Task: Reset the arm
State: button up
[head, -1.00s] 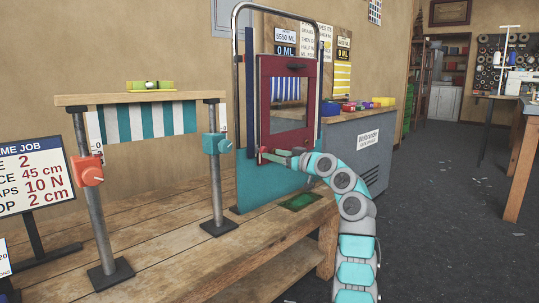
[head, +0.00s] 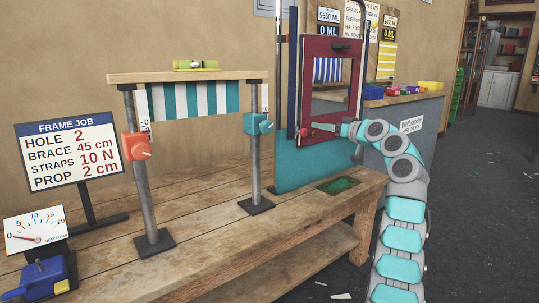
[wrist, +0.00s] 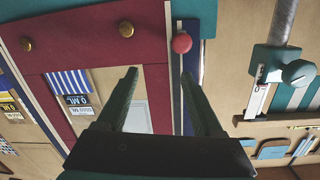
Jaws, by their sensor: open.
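My teal and grey arm reaches from the lower right of the head view toward the dark red frame (head: 338,121). My gripper (head: 318,130) is in front of the frame's lower left part; its fingers are too small there to tell apart. In the wrist view my gripper (wrist: 160,75) is open, its two dark green fingers apart with nothing between them. The red frame (wrist: 111,50) lies behind the left finger. A red round knob (wrist: 181,43) shows just beyond the fingertips. I cannot tell whether the gripper touches anything.
A wooden workbench (head: 215,235) bears two posts with a wooden beam (head: 190,76) and striped cloth (head: 193,98). A job sign (head: 68,150), a dial gauge (head: 35,231) and a blue device (head: 45,275) stand at left. A grey cabinet (head: 420,115) is behind my arm. Open floor lies right.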

jog(key=s+a+r+m+g+h+p, duration=0.1)
jog(key=s+a+r+m+g+p, duration=0.1)
jog(key=s+a+m+g+p, duration=0.25)
jog(key=s+a+f+g+h, duration=0.1)
jog(key=s+a+f+g, duration=0.15)
jog(key=s, duration=0.55)
jog(key=s+a+f+g+h, duration=0.1)
jog(key=s+a+f, duration=0.25)
jog(key=s, duration=0.55)
jog(key=s+a+f+g+h, duration=0.1)
jog(key=s+a+f+g, duration=0.15)
jog(key=s, duration=0.55)
jog(key=s+d+f+g+h+p, duration=0.1)
jog(key=s+f, duration=0.3)
jog(key=s, duration=0.9)
jog(key=s+d+f+g+h+p, duration=0.1)
jog(key=s+d+f+g+h, duration=0.1)
jog(key=s, duration=1.2)
jog(key=s+d+f+g+h+p, duration=0.2)
jog(key=s+f, duration=0.5)
jog(key=s, duration=0.7)
jog(key=shift+s+d+g, duration=0.25)
jog(key=shift+d+g, duration=0.1)
jog(key=shift+d, duration=0.4)
